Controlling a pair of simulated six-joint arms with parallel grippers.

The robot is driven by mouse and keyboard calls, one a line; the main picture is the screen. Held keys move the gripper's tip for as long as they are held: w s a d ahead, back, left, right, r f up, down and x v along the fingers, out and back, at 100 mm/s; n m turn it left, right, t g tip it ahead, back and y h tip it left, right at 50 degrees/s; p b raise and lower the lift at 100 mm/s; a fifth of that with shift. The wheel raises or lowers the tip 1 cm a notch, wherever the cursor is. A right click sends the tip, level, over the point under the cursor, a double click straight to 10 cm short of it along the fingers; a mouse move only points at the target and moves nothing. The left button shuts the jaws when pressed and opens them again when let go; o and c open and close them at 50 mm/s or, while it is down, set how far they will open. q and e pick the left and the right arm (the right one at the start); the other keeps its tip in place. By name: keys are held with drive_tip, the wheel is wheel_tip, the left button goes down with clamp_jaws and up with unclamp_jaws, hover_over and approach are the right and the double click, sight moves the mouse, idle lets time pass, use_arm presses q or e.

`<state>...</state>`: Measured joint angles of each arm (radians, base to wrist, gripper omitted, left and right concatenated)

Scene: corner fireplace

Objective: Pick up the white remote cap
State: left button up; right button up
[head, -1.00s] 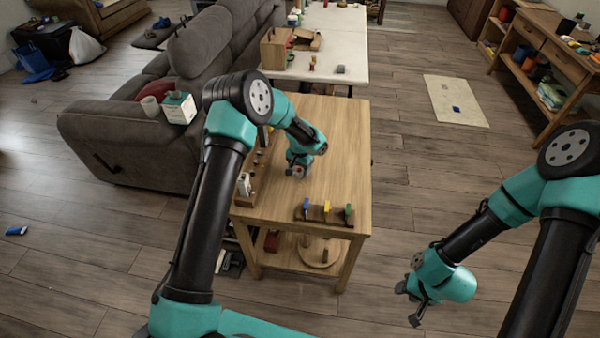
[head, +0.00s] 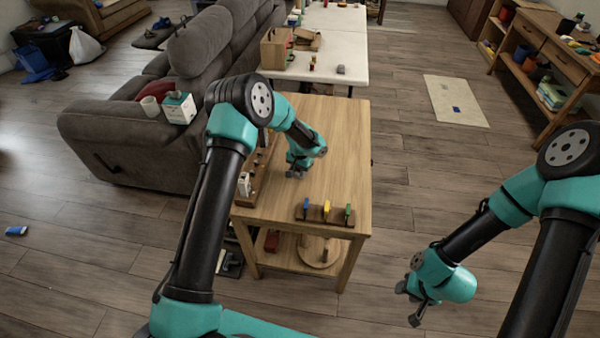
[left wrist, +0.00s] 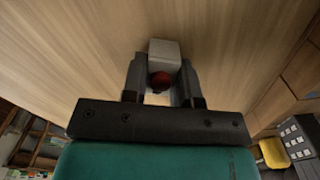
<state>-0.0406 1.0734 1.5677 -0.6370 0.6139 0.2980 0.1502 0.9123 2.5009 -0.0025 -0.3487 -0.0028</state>
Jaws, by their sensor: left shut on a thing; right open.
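My left gripper (head: 297,172) is low over the wooden table, near its middle. In the left wrist view its two fingers (left wrist: 161,74) are closed on a pale, blocky piece, which looks like the white remote cap (left wrist: 164,50). My right gripper (head: 413,304) is open and empty, over the floor right of the table.
The wooden table (head: 345,130) has bare top to the right of my left gripper. A rack with blue, yellow and green pieces (head: 325,213) stands at its near edge. A wooden holder with a white item (head: 244,185) is along its left edge. A white table (head: 340,50) is behind.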

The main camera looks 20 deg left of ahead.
use_arm(q)
drive_tip(key=shift+c, duration=1)
drive_tip(key=shift+r, duration=0.1)
wheel_tip(320, 180, up, 10)
drive_tip(key=shift+f, duration=0.15)
